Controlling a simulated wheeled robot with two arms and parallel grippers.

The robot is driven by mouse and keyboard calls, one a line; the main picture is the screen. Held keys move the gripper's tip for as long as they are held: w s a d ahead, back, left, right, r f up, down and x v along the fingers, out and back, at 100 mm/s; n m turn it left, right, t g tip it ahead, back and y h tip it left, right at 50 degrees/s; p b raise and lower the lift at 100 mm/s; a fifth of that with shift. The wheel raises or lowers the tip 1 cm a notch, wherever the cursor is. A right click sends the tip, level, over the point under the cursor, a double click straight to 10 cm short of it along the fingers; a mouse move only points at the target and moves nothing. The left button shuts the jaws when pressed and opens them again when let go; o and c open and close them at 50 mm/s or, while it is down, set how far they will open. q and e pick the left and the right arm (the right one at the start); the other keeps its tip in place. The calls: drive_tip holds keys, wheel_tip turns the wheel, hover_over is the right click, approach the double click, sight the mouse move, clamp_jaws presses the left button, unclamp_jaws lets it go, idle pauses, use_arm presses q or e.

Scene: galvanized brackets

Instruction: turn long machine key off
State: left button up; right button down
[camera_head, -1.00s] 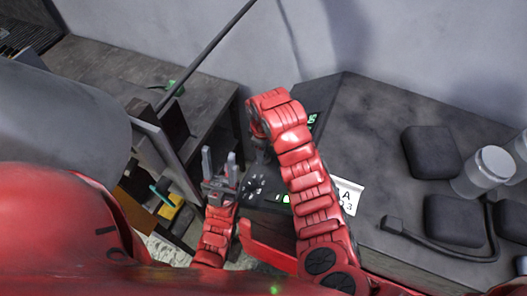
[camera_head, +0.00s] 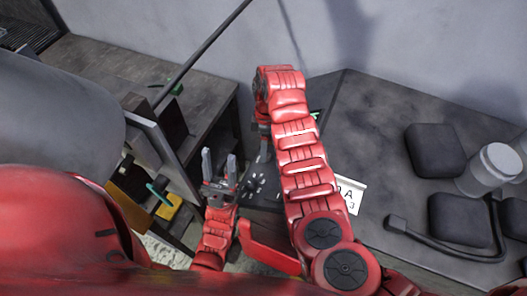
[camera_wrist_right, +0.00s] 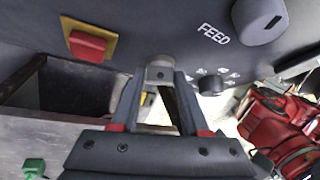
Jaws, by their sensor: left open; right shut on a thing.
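In the right wrist view my right gripper (camera_wrist_right: 160,88) is shut, its two fingers converging on a small grey metal piece at the dark machine panel (camera_wrist_right: 130,40). This piece looks like the long machine key (camera_wrist_right: 160,73); its shape and turn angle are mostly hidden by the fingertips. In the head view my right arm covers the gripper's work and much of the panel. My left gripper (camera_head: 219,166) is open and empty, fingers pointing up, left of the right arm and apart from the panel.
The panel bears a red switch (camera_wrist_right: 88,45) on a yellow plate, a large FEED knob (camera_wrist_right: 261,20) and a small black knob (camera_wrist_right: 211,85). A grey bench (camera_head: 375,130) at right holds dark pads (camera_head: 432,151), a pale cylinder (camera_head: 487,169) and a cable. A shelf unit (camera_head: 205,100) stands left.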

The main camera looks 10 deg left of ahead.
drive_tip(key=shift+w+n+g+b, duration=0.1)
drive_tip(key=shift+n+g+b, duration=0.2)
drive_tip(key=shift+n+b, duration=0.3)
drive_tip(key=shift+c, duration=2)
unclamp_jaws()
